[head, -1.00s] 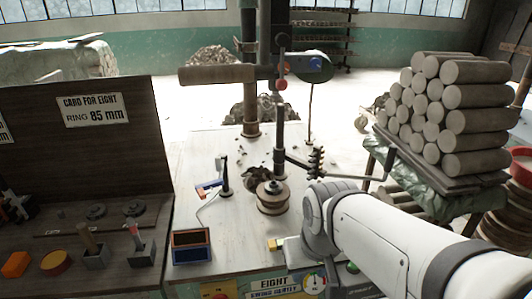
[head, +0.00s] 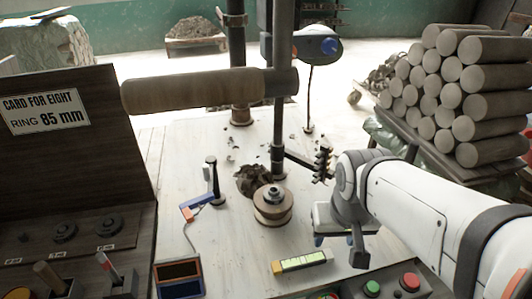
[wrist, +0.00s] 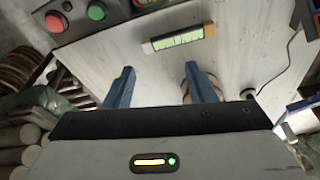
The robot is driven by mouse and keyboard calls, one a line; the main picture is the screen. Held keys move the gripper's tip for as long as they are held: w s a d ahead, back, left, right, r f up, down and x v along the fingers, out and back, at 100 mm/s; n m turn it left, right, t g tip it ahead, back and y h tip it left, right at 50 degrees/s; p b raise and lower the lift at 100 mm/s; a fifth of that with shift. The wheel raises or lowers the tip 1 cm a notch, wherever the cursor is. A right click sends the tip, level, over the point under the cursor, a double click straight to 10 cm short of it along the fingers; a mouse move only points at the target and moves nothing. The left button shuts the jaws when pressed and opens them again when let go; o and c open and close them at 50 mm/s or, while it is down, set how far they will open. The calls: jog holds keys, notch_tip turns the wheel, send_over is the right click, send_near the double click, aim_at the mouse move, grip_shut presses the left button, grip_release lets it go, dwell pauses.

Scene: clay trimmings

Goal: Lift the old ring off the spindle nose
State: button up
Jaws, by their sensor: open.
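The spindle nose (head: 272,210) stands on the white bench top as a short tan drum with a dark metal piece on top. I cannot make out which part of that top is the old ring. My gripper (head: 325,240) is just right of the drum in the head view, with blue fingers low over the bench and mostly hidden by its body. In the wrist view my gripper (wrist: 160,85) is open, its two blue fingers apart with nothing between them. The drum (wrist: 214,84) shows partly behind the right finger there.
A dark clay heap (head: 255,180) lies behind the drum. A thick horizontal clay roll (head: 190,90) hangs above the bench's left side. A yellow-ended level (head: 303,262) lies in front. A card panel (head: 80,140) stands left; stacked clay rolls (head: 460,90) stand right.

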aim_at(278, 200)
jog(key=o, duration=0.4)
jog(key=shift+m+h, duration=0.5)
jog(key=shift+m, duration=0.3)
jog(key=w, duration=0.3)
jog(key=w+a+f+b, duration=0.1)
jog(key=w, duration=0.2)
jog(key=w+a, duration=0.1)
jog(key=w, duration=0.3)
jog(key=shift+f+b, duration=0.25)
jog(key=shift+b, duration=0.1)
jog(key=shift+o, duration=1.4)
jog(key=w+a+f+m+t+b, duration=0.1)
jog(key=w+a+f+m, duration=0.1)
jog(key=w+a, duration=0.8)
jog(key=shift+w+f+t+h+b, duration=0.35)
jog(key=shift+w+f, duration=0.3)
jog(key=shift+f, duration=0.25)
jog(key=shift+m, duration=0.3)
jog(key=shift+w+r+x, duration=0.1)
jog(key=shift+w+x, duration=0.1)
jog(key=shift+x, duration=1.15)
jog(key=shift+w+r+x, duration=0.1)
jog(key=shift+w+x, duration=0.1)
jog(key=shift+x, duration=1.15)
jog(key=shift+w+r+x, duration=0.1)
jog(key=shift+w+x, duration=0.1)
jog(key=shift+x, duration=1.1)
